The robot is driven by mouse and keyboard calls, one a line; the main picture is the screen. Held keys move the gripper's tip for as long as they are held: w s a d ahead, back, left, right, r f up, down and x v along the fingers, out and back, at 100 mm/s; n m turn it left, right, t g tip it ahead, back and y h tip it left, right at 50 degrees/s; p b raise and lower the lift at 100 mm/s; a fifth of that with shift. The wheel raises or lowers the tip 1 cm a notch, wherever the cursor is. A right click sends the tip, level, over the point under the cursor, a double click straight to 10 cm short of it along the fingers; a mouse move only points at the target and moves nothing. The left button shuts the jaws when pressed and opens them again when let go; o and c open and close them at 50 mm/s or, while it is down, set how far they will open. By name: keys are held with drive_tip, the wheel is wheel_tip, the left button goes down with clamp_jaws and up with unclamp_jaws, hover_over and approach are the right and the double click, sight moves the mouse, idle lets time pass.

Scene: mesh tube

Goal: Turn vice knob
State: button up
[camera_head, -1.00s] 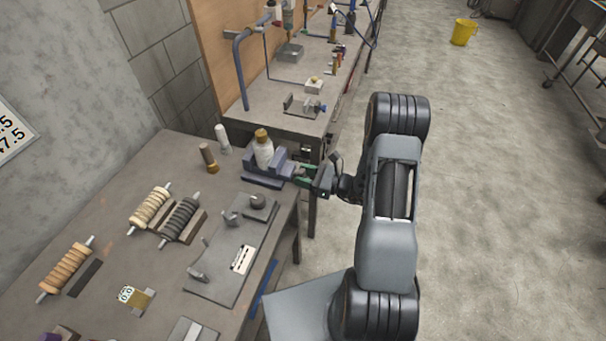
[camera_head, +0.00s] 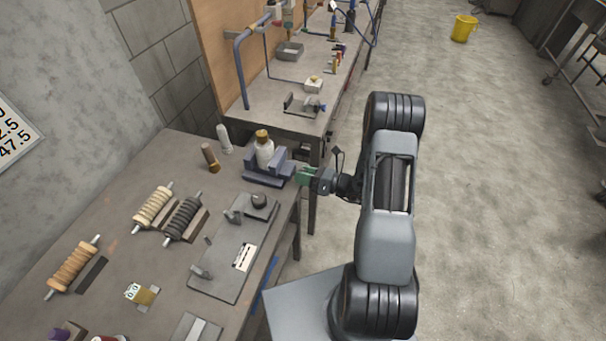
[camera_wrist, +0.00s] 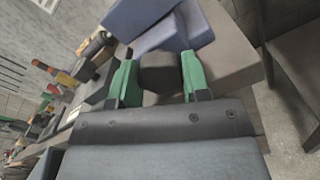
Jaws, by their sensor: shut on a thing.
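The blue-grey vice (camera_head: 270,169) stands near the right edge of the workbench, with a white bottle with a brown cap (camera_head: 264,150) upright at its jaws. My gripper (camera_head: 304,175) is at the vice's right side, its green fingers pointing left at it. In the wrist view the vice (camera_wrist: 165,25) fills the top. The dark vice knob (camera_wrist: 161,72) sits between the two green fingers of my gripper (camera_wrist: 159,80), which are shut on it. In the head view the knob is hidden by the fingers.
The workbench (camera_head: 110,260) holds a grey plate with fittings (camera_head: 232,255), coil-wrapped rods (camera_head: 153,205) and a brown-based cylinder (camera_head: 210,158). A second bench (camera_head: 270,118) stands behind. Floor to the right is open, with a yellow bucket (camera_head: 463,29) far off.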

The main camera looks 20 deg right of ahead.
drive_tip(key=shift+w+r, duration=0.1)
drive_tip(key=o, duration=0.9)
drive_tip(key=shift+o, duration=0.2)
drive_tip(key=shift+d, duration=0.1)
drive_tip(key=b+v, duration=0.3)
drive_tip(key=v, duration=1.1)
drive_tip(key=shift+a, duration=0.2)
